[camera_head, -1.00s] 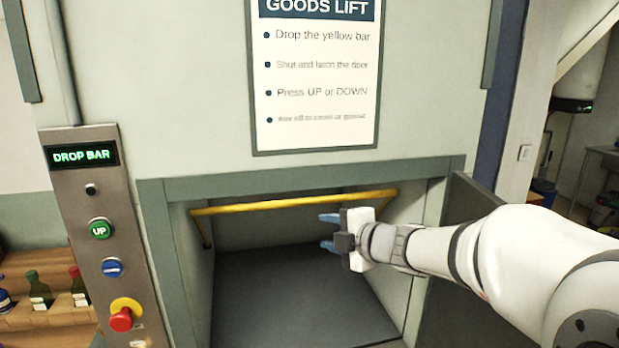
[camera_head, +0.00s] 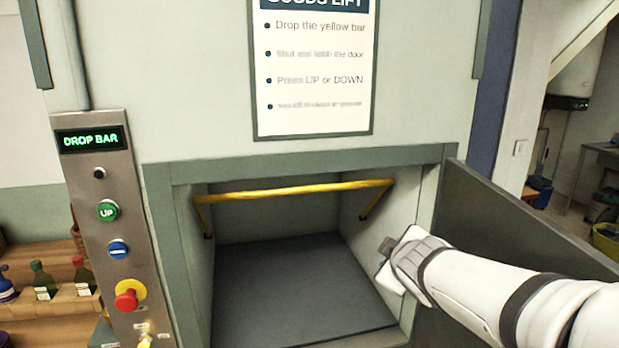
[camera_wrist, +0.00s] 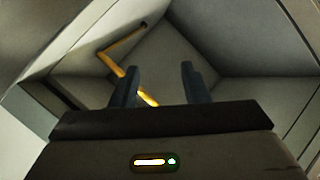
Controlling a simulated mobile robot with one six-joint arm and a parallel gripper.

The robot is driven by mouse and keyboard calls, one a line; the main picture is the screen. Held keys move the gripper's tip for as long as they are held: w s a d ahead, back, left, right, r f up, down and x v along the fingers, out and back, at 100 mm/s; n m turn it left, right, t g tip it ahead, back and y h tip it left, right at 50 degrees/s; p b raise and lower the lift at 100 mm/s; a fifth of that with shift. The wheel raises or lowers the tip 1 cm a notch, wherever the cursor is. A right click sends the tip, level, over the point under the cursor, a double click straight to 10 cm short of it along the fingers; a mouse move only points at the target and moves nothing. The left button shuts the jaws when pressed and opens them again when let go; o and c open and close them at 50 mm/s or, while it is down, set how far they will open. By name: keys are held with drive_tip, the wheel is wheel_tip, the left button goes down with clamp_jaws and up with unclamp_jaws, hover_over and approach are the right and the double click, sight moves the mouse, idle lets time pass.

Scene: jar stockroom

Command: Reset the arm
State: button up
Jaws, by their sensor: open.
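My gripper shows at the right of the lift opening in the head view, its fingers turned away and mostly hidden behind my wrist. In the wrist view my gripper (camera_wrist: 158,84) is open, with two dark blue fingers apart and nothing between them. The yellow bar (camera_head: 295,191) spans the upper part of the opening on two side arms. It also shows in the wrist view (camera_wrist: 124,46), partly behind the left finger. My gripper appears apart from the bar.
A control panel (camera_head: 112,230) stands left of the opening; its display reads DROP BAR. The lift floor (camera_head: 290,285) is bare. The lift door (camera_head: 500,230) stands open at the right, behind my arm. A sign (camera_head: 315,75) hangs above. Bottles (camera_head: 42,280) stand on a shelf at lower left.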

drive_tip(key=s+f+m+g, duration=0.4)
drive_tip(key=s+f+m, duration=0.1)
drive_tip(key=s, duration=0.5)
drive_tip(key=s+a+f+m+g+b, duration=0.1)
drive_tip(key=s+f+m+g, duration=0.3)
drive_tip(key=s, duration=0.6)
wheel_tip(320, 180, down, 2)
drive_tip(key=shift+s+a+f+m+g+y+b, duration=0.15)
drive_tip(key=shift+s+m+g+y+b, duration=0.2)
drive_tip(key=shift+m, duration=0.35)
